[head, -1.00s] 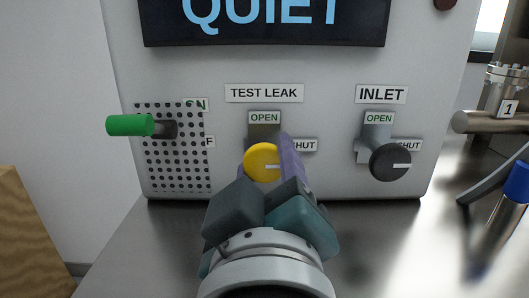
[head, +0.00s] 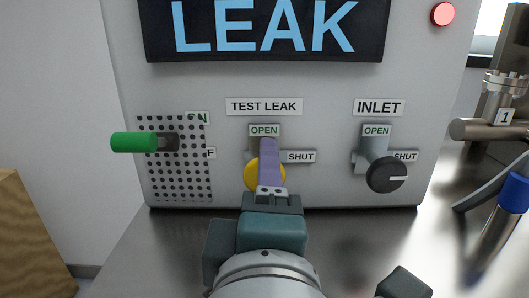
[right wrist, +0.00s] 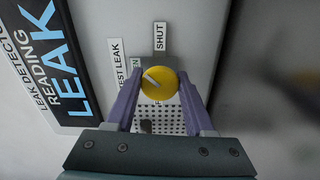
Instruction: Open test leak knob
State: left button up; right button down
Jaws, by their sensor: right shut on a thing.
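The yellow test leak knob (head: 251,174) is on the panel, below the OPEN label (head: 264,130) and left of the SHUT label (head: 300,156). My right gripper (head: 267,150) is shut on this knob and partly covers it in the head view. In the right wrist view the knob (right wrist: 158,84) sits between the two purple fingers (right wrist: 163,98). Its white mark points to the upper left there, between the OPEN and SHUT sides.
The display (head: 264,28) reads LEAK, and a red lamp (head: 443,14) is lit. A dark inlet knob (head: 386,174) is at the right. A green-handled switch (head: 134,142) sticks out at the left. A blue-ended part (head: 514,193) stands at the right edge.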

jog(key=n+p, duration=0.2)
jog(key=n, duration=0.3)
jog(key=shift+r, duration=0.15)
jog(key=shift+n+p, duration=0.5)
jog(key=shift+n, duration=1.3)
jog(key=shift+c, duration=1.3)
grip_release()
jog(key=shift+s, duration=0.1)
jog(key=s, duration=0.9)
jog(key=shift+s, duration=0.35)
